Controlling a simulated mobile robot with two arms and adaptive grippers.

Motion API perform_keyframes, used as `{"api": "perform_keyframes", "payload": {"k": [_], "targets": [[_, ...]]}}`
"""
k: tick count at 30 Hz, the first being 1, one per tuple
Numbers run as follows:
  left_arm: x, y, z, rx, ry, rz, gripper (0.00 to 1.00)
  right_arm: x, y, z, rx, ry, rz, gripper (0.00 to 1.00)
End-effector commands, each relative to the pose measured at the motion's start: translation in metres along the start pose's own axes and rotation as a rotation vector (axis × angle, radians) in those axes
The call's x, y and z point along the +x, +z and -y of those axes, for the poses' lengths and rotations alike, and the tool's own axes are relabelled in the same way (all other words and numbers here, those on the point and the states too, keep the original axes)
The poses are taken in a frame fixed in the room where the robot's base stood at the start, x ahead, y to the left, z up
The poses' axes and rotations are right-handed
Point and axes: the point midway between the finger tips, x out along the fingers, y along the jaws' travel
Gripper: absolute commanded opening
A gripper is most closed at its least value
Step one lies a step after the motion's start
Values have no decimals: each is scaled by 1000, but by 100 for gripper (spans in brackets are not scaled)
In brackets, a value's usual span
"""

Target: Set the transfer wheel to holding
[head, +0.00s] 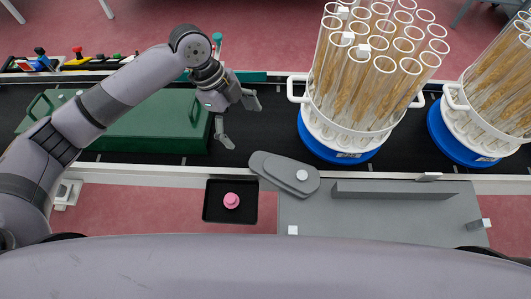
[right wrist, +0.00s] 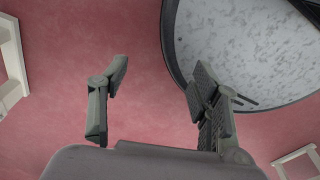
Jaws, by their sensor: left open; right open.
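I cannot tell for certain which part is the transfer wheel. A flat grey rounded plate (head: 270,166) with a small white knob (head: 302,175) lies at the conveyor's near edge, in the middle of the head view. A pink round knob (head: 232,200) sits in a black square tray (head: 210,215) just in front of it. My left gripper (head: 240,121) is open and empty above the conveyor, behind and left of the grey plate, apart from it. My right gripper (right wrist: 161,78) is open and empty over the reddish floor in the right wrist view.
A black conveyor (head: 272,128) runs across. On it stand a green case (head: 140,125) at left and white racks of wheat tubes on blue bases (head: 340,154) (head: 452,138) at right. A grey panel (head: 370,220) with a raised bar (head: 394,190) lies in front.

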Motion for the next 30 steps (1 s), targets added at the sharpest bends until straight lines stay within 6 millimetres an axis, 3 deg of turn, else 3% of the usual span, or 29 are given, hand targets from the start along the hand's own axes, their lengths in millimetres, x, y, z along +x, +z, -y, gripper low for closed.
{"api": "perform_keyframes", "payload": {"k": [8, 21, 30], "targets": [[48, -2, -1, -3, 4, -2, 89, -11, 18, 3, 0, -3, 26, 57], [140, -2, 0, -4, 1, -1, 89, -23, 5, 0, 0, -1, 11, 57], [168, -1, 0, -3, -2, -1, 89, -26, 5, 1, 0, -1, 10, 57]]}}
